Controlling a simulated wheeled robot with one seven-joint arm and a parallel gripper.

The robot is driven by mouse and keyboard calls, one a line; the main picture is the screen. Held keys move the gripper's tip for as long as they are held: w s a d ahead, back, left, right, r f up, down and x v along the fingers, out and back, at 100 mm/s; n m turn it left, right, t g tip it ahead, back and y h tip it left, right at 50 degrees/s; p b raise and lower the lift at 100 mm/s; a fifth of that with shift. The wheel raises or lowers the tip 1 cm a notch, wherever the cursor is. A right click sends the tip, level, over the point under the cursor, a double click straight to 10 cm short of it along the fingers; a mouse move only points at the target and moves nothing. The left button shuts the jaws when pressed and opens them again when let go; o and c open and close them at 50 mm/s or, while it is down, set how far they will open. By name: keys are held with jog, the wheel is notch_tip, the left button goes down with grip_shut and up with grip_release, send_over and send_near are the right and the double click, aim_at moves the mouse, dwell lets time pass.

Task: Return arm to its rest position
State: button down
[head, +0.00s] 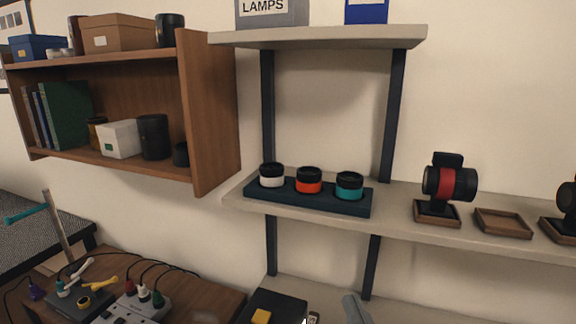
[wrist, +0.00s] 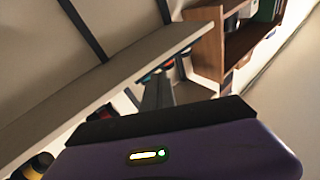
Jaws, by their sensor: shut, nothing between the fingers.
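My gripper (wrist: 158,86) shows in the wrist view, its grey fingers together and empty in front of the purple wrist housing. The fingers point towards the shelves, and no object touches them. In the head view, a grey piece at the bottom edge may be part of my arm; the rest of the arm is out of that view. A dark tray (head: 310,200) on the lower shelf holds three black-topped lens parts: white (head: 271,176), orange-red (head: 308,181) and teal (head: 348,187).
A red-banded lens (head: 447,184) stands on a wooden base, beside an empty wooden tray (head: 502,222). A wooden bookcase (head: 205,115) hangs at left. Cables and tools cover the desk (head: 205,298) below. The wall between the shelves is bare.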

jog(key=s+d+f+g+h, duration=0.1)
jog(key=s+d+f, duration=0.2)
jog(key=s, duration=0.8)
jog(key=s+d+f+g+h, duration=0.1)
jog(key=s+d+f+g, duration=0.1)
jog(key=s+f, duration=0.5)
jog(key=s+d+f+g+h, duration=0.2)
jog(key=s+d+f, duration=0.2)
jog(key=s, duration=1.1)
jog(key=shift+s+d+f+m, duration=0.3)
jog(key=shift+f+m, duration=0.1)
jog(key=shift+f, duration=0.3)
jog(key=shift+w, duration=0.1)
